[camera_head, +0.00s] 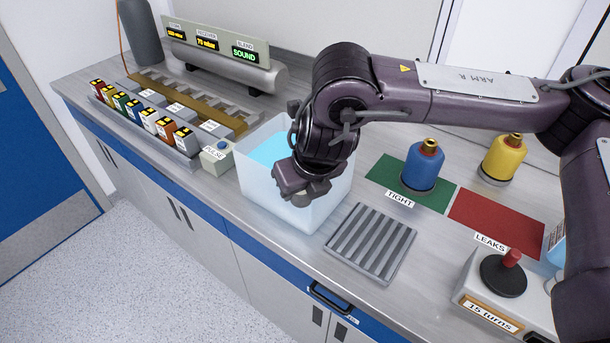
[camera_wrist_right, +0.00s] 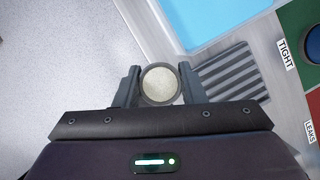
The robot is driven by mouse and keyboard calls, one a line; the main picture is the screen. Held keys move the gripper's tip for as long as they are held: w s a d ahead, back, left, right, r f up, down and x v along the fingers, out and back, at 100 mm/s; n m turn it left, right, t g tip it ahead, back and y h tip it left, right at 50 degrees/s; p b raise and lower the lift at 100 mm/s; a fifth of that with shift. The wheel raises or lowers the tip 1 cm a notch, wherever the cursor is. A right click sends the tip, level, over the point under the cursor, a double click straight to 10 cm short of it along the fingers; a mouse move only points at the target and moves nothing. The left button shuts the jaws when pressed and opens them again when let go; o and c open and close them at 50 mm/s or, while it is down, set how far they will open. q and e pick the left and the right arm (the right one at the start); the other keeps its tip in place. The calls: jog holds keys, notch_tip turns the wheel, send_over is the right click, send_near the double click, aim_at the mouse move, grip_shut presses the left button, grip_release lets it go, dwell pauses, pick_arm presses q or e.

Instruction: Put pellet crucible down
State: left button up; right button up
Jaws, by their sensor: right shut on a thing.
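The pellet crucible (camera_wrist_right: 160,84) is a small round grey cup with pale, grainy contents, seen from above in the right wrist view. My right gripper (camera_wrist_right: 158,88) is shut on it, with one finger on either side. In the head view my right gripper (camera_head: 306,190) points down in front of the near side of the water tank (camera_head: 262,200), left of the grey ribbed rack (camera_head: 370,243). The crucible is mostly hidden by the gripper there. In the wrist view, floor shows to the left of the crucible. My left gripper is not in view.
A blue bottle (camera_head: 424,168) stands on the green TIGHT mat (camera_head: 393,172). A red LEAKS mat (camera_head: 492,222) and a yellow bottle (camera_head: 502,158) are farther right. A PULSE box (camera_head: 217,158) and a row of small coloured blocks (camera_head: 150,120) stand left. The ribbed rack is empty.

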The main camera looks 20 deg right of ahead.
aim_at(304, 204)
jog(key=m, duration=0.1)
jog(key=s+f+m+h, duration=0.1)
jog(key=m, duration=0.1)
jog(key=shift+s+a+h, duration=0.15)
jog(key=shift+a+h, duration=0.15)
jog(key=m, duration=0.1)
jog(key=m+h, duration=0.1)
jog(key=m, duration=0.1)
jog(key=s+f+m, duration=0.1)
jog(key=shift+d, duration=0.25)
jog(key=s+d+m+g, duration=0.2)
jog(key=d+m+g, duration=0.1)
jog(key=m, duration=1.2)
jog(key=s+d+m+g+y, duration=0.1)
jog(key=d+m+g, duration=0.3)
jog(key=m, duration=1.2)
jog(key=shift+s+d+f+g+y+b, duration=0.25)
jog(key=shift+s+d+g+y+b, duration=0.15)
jog(key=shift+g, duration=0.8)
jog(key=shift+s, duration=0.1)
